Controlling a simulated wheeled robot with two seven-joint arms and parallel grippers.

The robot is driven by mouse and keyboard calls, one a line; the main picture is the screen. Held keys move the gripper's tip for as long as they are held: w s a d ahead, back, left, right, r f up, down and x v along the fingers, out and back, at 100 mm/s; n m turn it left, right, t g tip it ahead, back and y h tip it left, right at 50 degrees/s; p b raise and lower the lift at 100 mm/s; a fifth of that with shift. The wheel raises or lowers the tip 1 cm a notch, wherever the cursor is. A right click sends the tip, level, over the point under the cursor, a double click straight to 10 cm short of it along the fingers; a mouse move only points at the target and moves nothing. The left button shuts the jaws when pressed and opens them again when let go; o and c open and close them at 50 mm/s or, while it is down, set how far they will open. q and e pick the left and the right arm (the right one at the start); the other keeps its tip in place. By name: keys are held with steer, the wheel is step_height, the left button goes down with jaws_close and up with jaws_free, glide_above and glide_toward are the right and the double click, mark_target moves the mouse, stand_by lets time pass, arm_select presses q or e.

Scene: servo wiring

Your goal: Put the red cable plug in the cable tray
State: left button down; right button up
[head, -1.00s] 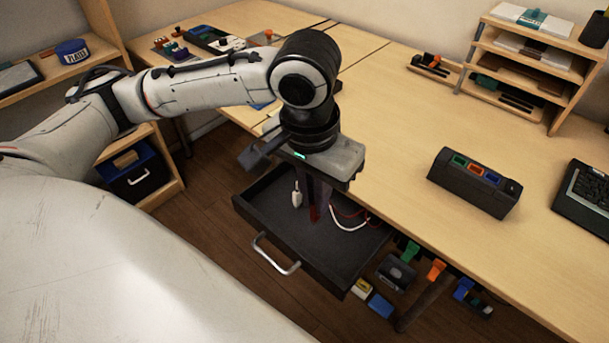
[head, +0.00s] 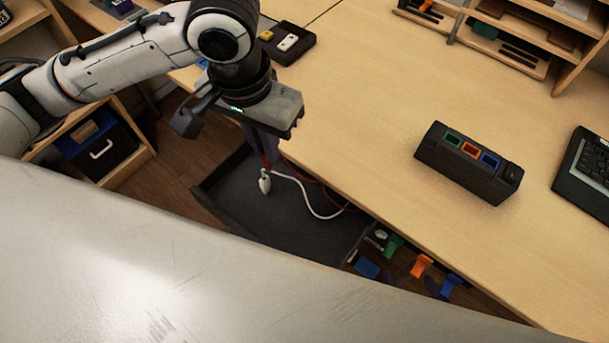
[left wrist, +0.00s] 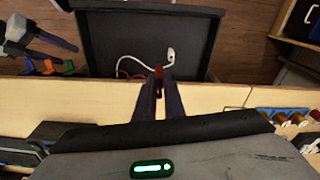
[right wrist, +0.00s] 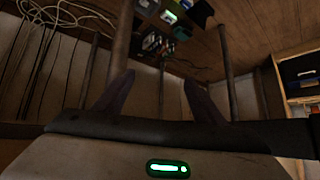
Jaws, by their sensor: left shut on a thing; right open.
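My left gripper (left wrist: 158,82) is shut on the red cable plug (left wrist: 158,73), held between its fingertips over the open dark drawer (left wrist: 95,45). In the head view the red plug (head: 265,160) shows at the fingertips, above the drawer floor (head: 235,190), close to the desk edge. A red cable trails from there toward the right of the drawer. My right gripper (right wrist: 155,92) is open and empty, under a wooden surface in the right wrist view. I cannot tell which thing is the cable tray.
A white plug (head: 265,183) with a white cable lies in the drawer. Coloured clips (head: 421,265) hang by the desk edge. A black box (head: 468,163) with green, orange and blue slots stands on the desk. Loose cables (right wrist: 60,15) and posts (right wrist: 228,65) show in the right wrist view.

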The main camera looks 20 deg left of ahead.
arm_select(q)
steer(key=d+f+m, duration=0.1)
steer(key=d+f, duration=0.1)
steer(key=d, duration=0.1)
steer(key=m+b, duration=0.1)
steer(key=b, duration=0.2)
glide_above(301, 218)
step_height(301, 218, down, 11)
steer(key=shift+f, duration=0.35)
arm_select(e)
steer(key=shift+s+a+f, duration=0.1)
steer(key=shift+a+f, duration=0.15)
steer(key=shift+f, duration=0.3)
steer(key=shift+a+f, duration=0.2)
steer(key=shift+f, duration=0.3)
arm_select(q)
steer(key=shift+f, duration=0.1)
steer(key=c, duration=2.2)
jaws_free()
steer(key=o, duration=0.4)
steer(key=shift+c, duration=0.2)
arm_select(e)
steer(key=shift+s, duration=0.15)
steer(key=shift+f, duration=0.15)
